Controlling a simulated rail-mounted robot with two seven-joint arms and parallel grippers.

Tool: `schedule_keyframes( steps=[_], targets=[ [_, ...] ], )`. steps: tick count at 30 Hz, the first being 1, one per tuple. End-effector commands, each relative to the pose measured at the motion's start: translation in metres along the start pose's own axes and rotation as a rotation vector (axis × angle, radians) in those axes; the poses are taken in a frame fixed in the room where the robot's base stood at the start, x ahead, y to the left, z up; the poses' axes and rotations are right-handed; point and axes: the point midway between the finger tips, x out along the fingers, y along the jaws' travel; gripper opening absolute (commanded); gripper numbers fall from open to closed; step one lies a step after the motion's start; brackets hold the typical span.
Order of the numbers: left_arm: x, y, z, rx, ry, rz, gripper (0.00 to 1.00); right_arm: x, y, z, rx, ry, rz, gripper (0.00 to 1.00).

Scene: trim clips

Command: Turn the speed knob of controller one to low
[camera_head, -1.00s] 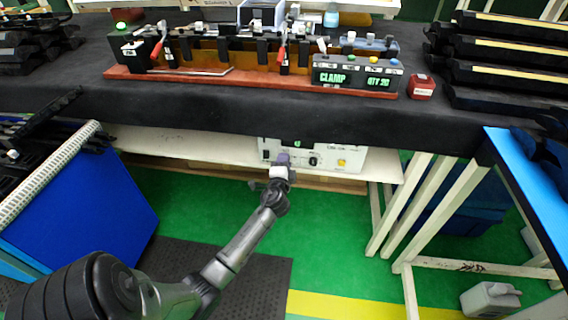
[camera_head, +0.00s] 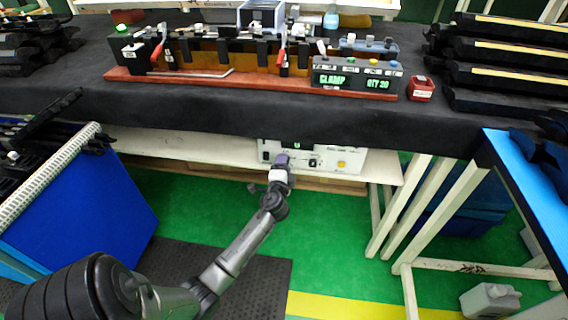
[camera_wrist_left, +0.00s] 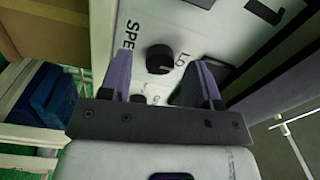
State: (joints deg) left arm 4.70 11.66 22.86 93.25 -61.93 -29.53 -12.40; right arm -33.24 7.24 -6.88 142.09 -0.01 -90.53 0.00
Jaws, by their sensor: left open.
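The controller (camera_head: 346,156) is a white box on the low shelf under the black bench. Its speed knob (camera_wrist_left: 160,59) is round and black in the left wrist view, with "SPE" lettering on one side and a "LO" mark on the other. My left gripper (camera_wrist_left: 163,75) is open, with its two purple-grey fingers on either side of the knob's line, and the knob appears between and slightly beyond them. I cannot tell whether a finger touches it. In the head view my left gripper (camera_head: 283,160) covers part of the controller's front. My right gripper is not in view.
The bench edge (camera_head: 220,112) overhangs the white shelf (camera_head: 190,146). A clamp fixture on a red base (camera_head: 250,83) stands on the bench. A blue bin (camera_head: 90,215) is at the left, and white table legs (camera_head: 400,205) stand at the right.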

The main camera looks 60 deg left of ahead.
Motion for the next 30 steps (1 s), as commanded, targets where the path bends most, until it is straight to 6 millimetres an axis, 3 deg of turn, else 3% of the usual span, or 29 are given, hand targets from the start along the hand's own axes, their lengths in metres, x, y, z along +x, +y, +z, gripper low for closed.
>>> schedule_keyframes(
  steps=[12,18,30],
  targets=[
    [-0.080,-0.002,0.000,-0.002,-0.002,0.003,0.57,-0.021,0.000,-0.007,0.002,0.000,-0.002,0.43],
    [-0.109,-0.001,0.000,0.000,-0.001,0.002,0.57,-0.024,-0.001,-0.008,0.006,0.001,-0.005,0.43],
    [-0.129,-0.001,0.000,0.001,0.000,-0.001,0.57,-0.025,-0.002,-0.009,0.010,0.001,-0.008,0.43]
  ],
)
